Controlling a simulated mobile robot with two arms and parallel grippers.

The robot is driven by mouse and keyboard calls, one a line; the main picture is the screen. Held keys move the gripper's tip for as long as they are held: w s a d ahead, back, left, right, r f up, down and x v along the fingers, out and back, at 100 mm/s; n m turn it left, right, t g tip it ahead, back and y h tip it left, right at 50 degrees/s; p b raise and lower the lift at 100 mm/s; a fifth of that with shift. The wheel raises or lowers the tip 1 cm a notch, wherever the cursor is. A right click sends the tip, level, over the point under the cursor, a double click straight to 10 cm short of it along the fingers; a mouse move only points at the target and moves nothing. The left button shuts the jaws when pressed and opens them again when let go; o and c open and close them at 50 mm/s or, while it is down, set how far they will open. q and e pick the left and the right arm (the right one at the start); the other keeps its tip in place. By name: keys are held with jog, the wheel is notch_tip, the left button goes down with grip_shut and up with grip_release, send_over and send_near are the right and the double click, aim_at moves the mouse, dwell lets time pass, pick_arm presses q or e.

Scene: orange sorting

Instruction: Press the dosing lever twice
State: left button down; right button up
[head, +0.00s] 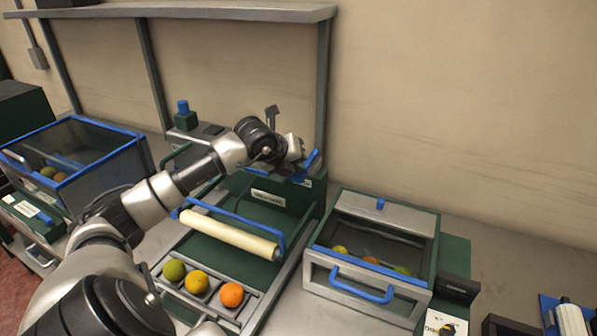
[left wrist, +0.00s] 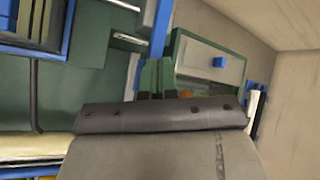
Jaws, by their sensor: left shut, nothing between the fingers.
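The dosing lever appears to be the blue bar (head: 311,159) at the back of the green machine (head: 268,184), in the middle of the head view. A blue bar (left wrist: 160,32) also runs upright just beyond my fingers in the left wrist view. My left gripper (head: 300,170) is at this lever, shut and empty. Its fingers (left wrist: 157,76) show at the centre of the left wrist view. I cannot tell whether they touch the lever. The wrist hides part of the lever. My right gripper is not in view.
A roller (head: 232,233) lies in front of the lever, above a tray (head: 222,312) with several fruits. A drawer bin (head: 330,262) with a blue handle stands to the right, a glazed bin (head: 100,178) to the left. A shelf (head: 200,11) hangs above.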

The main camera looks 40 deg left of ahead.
pick_arm(q)
jog(key=shift+f+b, duration=0.75)
jog(key=shift+f, duration=0.1)
dwell(0.5)
dwell(0.6)
jog(key=shift+r+p, duration=0.8)
jog(key=shift+r, duration=1.1)
notch_tip(320, 180, up, 5)
jog(key=p, duration=0.2)
jog(key=shift+p, duration=0.35)
jog(key=shift+f, duration=0.1)
